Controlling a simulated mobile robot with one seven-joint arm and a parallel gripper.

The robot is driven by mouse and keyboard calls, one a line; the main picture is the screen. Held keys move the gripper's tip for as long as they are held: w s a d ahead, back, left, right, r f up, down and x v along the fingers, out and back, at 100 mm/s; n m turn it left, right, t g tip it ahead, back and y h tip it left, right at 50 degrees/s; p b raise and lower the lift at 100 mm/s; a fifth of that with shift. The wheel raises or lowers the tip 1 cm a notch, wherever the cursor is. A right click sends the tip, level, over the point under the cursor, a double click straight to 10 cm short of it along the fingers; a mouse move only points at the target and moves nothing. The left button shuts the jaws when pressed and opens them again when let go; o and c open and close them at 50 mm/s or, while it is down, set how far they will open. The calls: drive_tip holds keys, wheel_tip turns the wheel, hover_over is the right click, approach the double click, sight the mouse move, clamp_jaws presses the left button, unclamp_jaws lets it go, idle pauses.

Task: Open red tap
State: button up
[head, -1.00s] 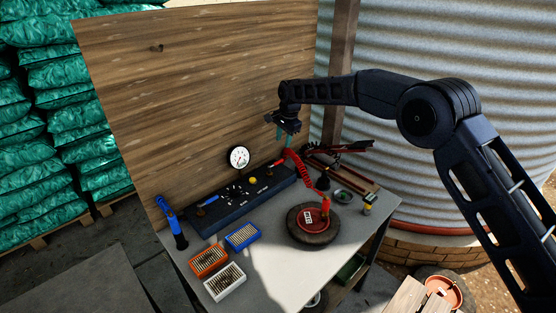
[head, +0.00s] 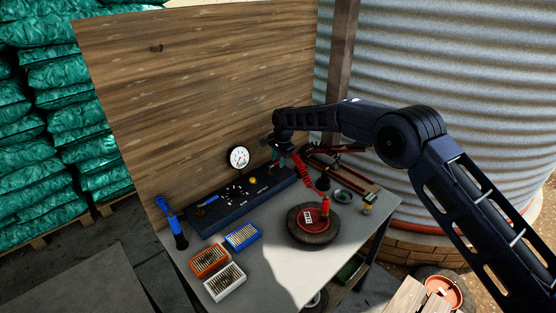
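The dark manifold block (head: 243,203) lies along the back of the bench. The red tap is at its right end. It is mostly or wholly hidden behind my gripper now, so its handle position cannot be read. My gripper (head: 271,152) points downward just over that end, close to the tap. Whether it touches the tap cannot be seen. The fingers are small and dark, and their opening cannot be made out. A second tap with a blue handle (head: 208,200) is at the left end of the block.
A blue tool (head: 173,226) stands at left. Blue (head: 242,236), orange (head: 209,260) and white (head: 225,282) boxes lie in front. A round dark base (head: 309,238) sits right of centre. A wooden board (head: 200,90) rises behind.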

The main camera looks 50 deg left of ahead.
clamp_jaws()
